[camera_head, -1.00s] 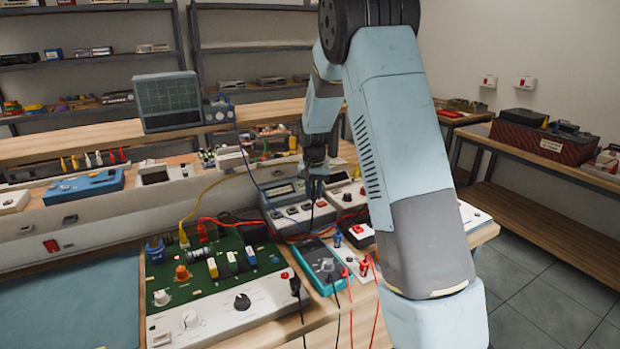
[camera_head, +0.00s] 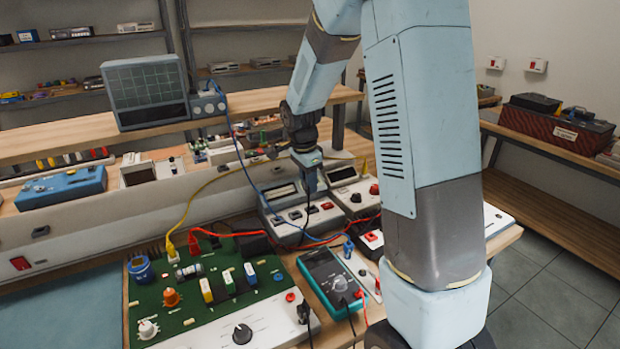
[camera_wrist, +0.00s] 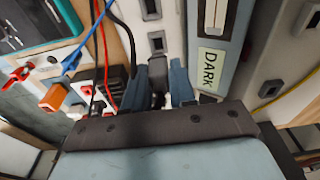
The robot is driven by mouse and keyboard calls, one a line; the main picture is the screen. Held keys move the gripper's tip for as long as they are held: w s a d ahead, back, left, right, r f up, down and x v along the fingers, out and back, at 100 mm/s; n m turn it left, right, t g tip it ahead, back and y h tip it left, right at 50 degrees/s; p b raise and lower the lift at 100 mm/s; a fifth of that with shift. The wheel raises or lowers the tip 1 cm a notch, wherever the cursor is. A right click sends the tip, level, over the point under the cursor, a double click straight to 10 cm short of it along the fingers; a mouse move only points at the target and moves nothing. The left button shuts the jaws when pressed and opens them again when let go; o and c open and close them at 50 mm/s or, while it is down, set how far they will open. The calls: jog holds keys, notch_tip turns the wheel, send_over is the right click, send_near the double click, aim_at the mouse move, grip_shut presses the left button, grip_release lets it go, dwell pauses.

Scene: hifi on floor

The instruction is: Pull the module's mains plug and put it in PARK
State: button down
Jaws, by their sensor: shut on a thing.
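My gripper (camera_head: 308,182) points down over the grey and white instruments behind the green circuit board module (camera_head: 146,300). In the wrist view its two blue-grey fingers (camera_wrist: 161,92) are shut on a small black plug (camera_wrist: 158,86). A grey-blue strip with a pale label (camera_wrist: 208,70), which seems to read PARK, lies just right of the fingers. A white slotted piece (camera_wrist: 215,12) shows on that strip above the label. I cannot tell whether the plug sits in a socket or is free.
A teal multimeter (camera_head: 316,264) stands right of the board. Red, black and blue leads cross between it and the instruments. A yellow cable (camera_head: 205,186) runs behind. A scope (camera_head: 146,92) stands on the raised shelf. An orange plug (camera_wrist: 56,97) is left of the fingers.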

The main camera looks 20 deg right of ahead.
jog(key=shift+d+f, duration=0.25)
jog(key=shift+f, duration=0.4)
jog(key=shift+d+f, duration=0.2)
jog(key=shift+f, duration=1.4)
jog(key=shift+f, duration=0.95)
dwell(0.5)
jog(key=c, duration=0.8)
grip_release()
jog(key=shift+c, duration=0.2)
jog(key=shift+r, duration=0.15)
jog(key=r, duration=0.4)
jog(key=a+r, duration=0.1)
jog(key=r, duration=0.8)
jog(key=shift+s+a, duration=0.2)
jog(key=shift+a, duration=0.05)
jog(key=shift+r, duration=2.65)
